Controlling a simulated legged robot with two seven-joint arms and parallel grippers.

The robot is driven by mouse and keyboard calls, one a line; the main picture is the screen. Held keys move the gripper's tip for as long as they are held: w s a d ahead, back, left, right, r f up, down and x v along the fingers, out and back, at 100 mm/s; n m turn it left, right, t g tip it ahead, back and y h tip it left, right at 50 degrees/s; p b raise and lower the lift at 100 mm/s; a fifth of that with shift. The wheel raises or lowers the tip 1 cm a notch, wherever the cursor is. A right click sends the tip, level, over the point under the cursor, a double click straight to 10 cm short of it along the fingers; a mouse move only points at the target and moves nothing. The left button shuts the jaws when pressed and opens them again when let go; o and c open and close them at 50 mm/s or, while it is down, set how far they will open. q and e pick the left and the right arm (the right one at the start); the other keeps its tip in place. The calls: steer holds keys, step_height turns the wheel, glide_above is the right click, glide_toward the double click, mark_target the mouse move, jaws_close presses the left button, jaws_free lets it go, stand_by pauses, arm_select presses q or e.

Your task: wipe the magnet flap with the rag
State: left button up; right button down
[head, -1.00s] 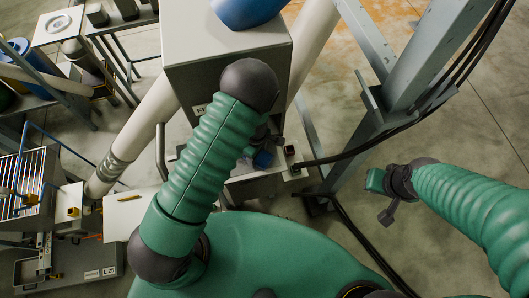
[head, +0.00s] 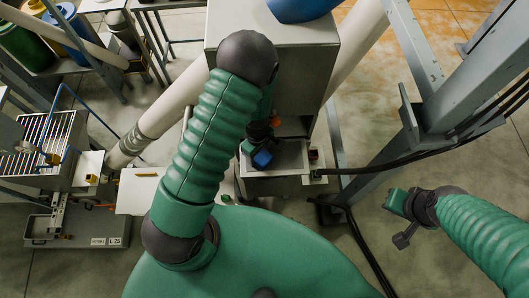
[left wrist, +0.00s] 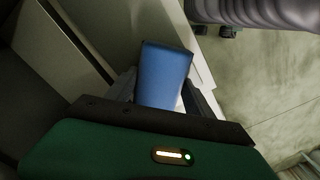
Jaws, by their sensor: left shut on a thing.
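A blue piece (head: 262,158), which looks like the rag, is in my left gripper (head: 257,150), at the grey tray-like ledge (head: 283,160) under the big grey housing (head: 278,68). In the left wrist view the blue piece (left wrist: 164,72) stands up as a smooth block between the two fingers of my left gripper (left wrist: 163,98), which is shut on it. I cannot tell whether it touches the ledge. I cannot make out the magnet flap for certain; my left arm covers part of the housing front. My right gripper (head: 398,203) is out to the right, away from the housing.
A grey steel post (head: 460,95) and black cables (head: 400,160) stand between the housing and my right arm. A pale pipe (head: 165,110) slopes down at the left. A slatted unit (head: 50,140) and a low grey case (head: 78,230) lie further left. Floor at lower right is clear.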

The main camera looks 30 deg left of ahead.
arm_select(q)
steer(key=shift+s+a, duration=0.6)
steer(key=shift+a, duration=0.2)
steer(key=shift+r, duration=0.1)
step_height(320, 180, up, 4)
steer(key=p, duration=0.2)
steer(key=shift+f+p, duration=0.25)
steer(key=shift+p, duration=0.15)
step_height(320, 180, up, 2)
steer(key=shift+r+p, duration=0.25)
steer(key=shift+p, duration=0.2)
